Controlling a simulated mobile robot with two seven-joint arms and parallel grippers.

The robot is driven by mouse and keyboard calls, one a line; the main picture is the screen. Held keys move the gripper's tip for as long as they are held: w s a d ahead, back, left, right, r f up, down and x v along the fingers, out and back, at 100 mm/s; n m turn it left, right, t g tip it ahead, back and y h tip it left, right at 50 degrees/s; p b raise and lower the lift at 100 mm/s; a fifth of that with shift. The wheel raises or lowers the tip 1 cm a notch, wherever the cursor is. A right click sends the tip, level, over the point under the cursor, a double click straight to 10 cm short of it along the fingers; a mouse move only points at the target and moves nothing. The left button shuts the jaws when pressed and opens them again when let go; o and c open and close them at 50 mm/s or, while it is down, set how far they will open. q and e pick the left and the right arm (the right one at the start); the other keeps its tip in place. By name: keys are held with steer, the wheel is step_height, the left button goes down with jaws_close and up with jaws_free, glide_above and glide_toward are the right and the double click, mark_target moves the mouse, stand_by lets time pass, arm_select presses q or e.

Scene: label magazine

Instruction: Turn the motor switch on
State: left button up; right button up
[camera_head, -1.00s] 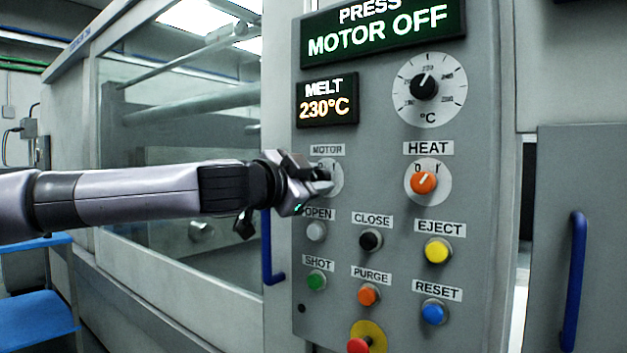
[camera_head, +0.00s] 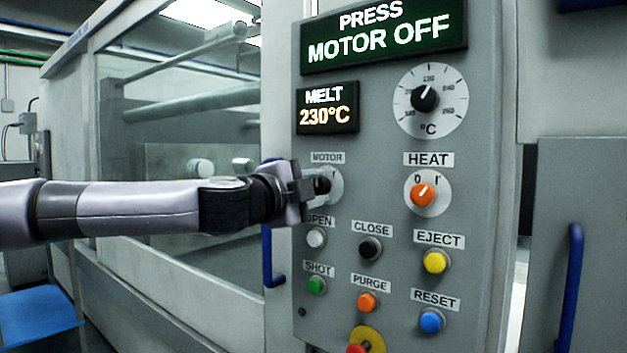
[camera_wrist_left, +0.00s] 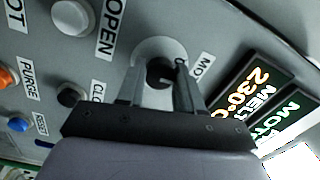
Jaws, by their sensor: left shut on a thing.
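The motor switch is a black knob on a pale round plate under the MOTOR label on the grey panel (camera_head: 385,150). In the head view the motor switch (camera_head: 322,186) is partly hidden by my left gripper (camera_head: 316,188). In the left wrist view the motor switch (camera_wrist_left: 159,72) sits between the two fingers of my left gripper (camera_wrist_left: 163,84), which is shut on it. The display (camera_head: 382,35) at the top of the panel reads PRESS, MOTOR OFF. My right gripper does not show.
The heat knob (camera_head: 423,195) is orange, right of the motor switch. Below are several push buttons, including the white open button (camera_head: 317,238) and black close button (camera_head: 370,248). A red button (camera_head: 357,349) is at the bottom. A blue handle (camera_head: 271,255) stands left of the panel.

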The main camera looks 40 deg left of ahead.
arm_select(q)
steer(key=shift+r+m, duration=0.15)
steer(key=shift+m, duration=0.35)
steer(key=m+p, duration=0.1)
steer(key=m, duration=0.1)
steer(key=shift+m, duration=0.4)
steer(key=shift+m+p, duration=0.7)
steer(key=shift+m, duration=1.2)
steer(key=o, duration=1)
steer(key=shift+o, duration=0.2)
steer(key=shift+s, duration=0.15)
steer(key=s+b, duration=0.1)
steer(key=s, duration=0.6)
steer(key=shift+d+f, duration=0.25)
steer(key=shift+d, duration=0.2)
